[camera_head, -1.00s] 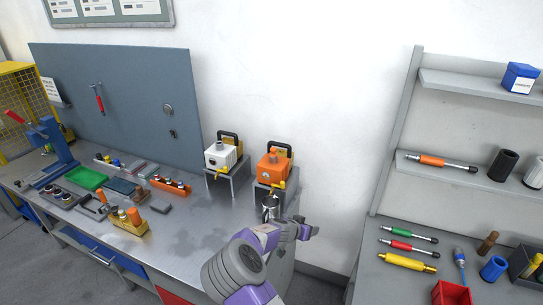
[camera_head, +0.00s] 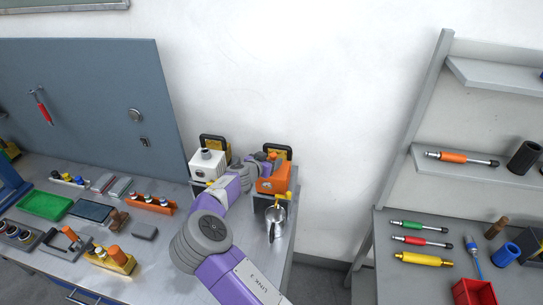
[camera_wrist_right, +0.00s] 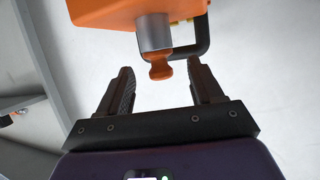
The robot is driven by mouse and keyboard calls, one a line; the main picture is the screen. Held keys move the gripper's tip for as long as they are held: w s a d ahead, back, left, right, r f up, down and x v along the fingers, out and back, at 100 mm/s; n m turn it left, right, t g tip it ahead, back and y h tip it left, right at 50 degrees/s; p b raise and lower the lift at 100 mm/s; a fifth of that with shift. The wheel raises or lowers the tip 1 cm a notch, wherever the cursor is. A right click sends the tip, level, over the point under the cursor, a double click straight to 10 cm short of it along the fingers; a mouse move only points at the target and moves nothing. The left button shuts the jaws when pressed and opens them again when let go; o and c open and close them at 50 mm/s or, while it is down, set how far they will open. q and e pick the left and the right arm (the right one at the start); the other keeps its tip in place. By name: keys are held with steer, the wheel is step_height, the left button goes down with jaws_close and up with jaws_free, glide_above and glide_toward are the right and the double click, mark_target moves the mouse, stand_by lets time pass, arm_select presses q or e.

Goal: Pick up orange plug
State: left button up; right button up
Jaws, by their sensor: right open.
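The orange plug (camera_wrist_right: 160,70) sits in a round grey neck on the orange box (camera_wrist_right: 110,10) in the right wrist view. My right gripper (camera_wrist_right: 160,80) is open, with one finger on each side of the plug's outer end and a gap on both sides. In the head view, my right gripper (camera_head: 263,158) is over the top of the orange box (camera_head: 272,184), by its black handle. There the gripper largely hides the plug. My left gripper is not in view.
The white box (camera_head: 207,165) stands just left of the orange one. A metal jug (camera_head: 275,222) is below the orange box's yellow tap. The workbench (camera_head: 165,250) holds several parts at the left. A second table with tools (camera_head: 415,226) and a shelf is at the right.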

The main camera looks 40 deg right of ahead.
mark_target(275, 156)
steer(key=p+x, duration=0.2)
steer(key=x, duration=0.2)
steer(key=shift+d, duration=0.3)
steer(key=shift+w+d+f, duration=0.1)
steer(key=shift+w+d, duration=0.05)
steer(key=shift+d, duration=0.1)
steer(key=c, duration=1)
steer(key=shift+c, duration=0.2)
